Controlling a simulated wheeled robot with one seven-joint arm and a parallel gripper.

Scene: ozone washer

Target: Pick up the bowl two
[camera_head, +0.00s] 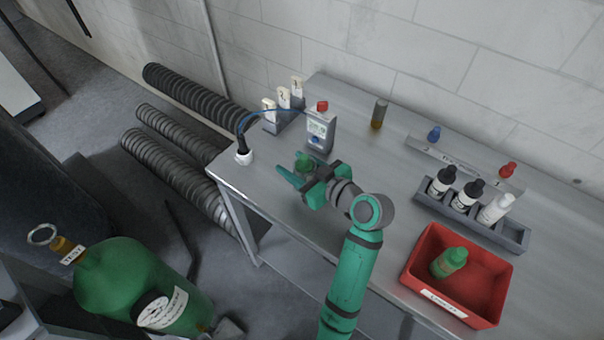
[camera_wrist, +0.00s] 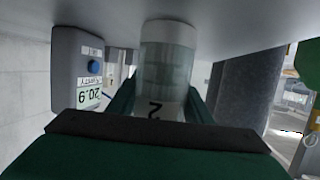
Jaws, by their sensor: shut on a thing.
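Bowl two is a clear, pale cylindrical container (camera_wrist: 165,70) with a dark "2" on its side. In the wrist view, which looks upside down, it stands between my two green fingers. My gripper (camera_head: 297,169) is shut on it near the left front part of the grey table. In the head view only a small greenish part of the bowl (camera_head: 304,160) shows, and the fingers hide the rest. I cannot tell whether its base touches the table.
A grey meter with a red knob (camera_head: 320,128) stands close behind my gripper, and it shows in the wrist view (camera_wrist: 82,70). A white-based probe (camera_head: 244,156) is left. A red bin (camera_head: 415,262) holding a green bottle and a bottle rack (camera_head: 428,201) are right.

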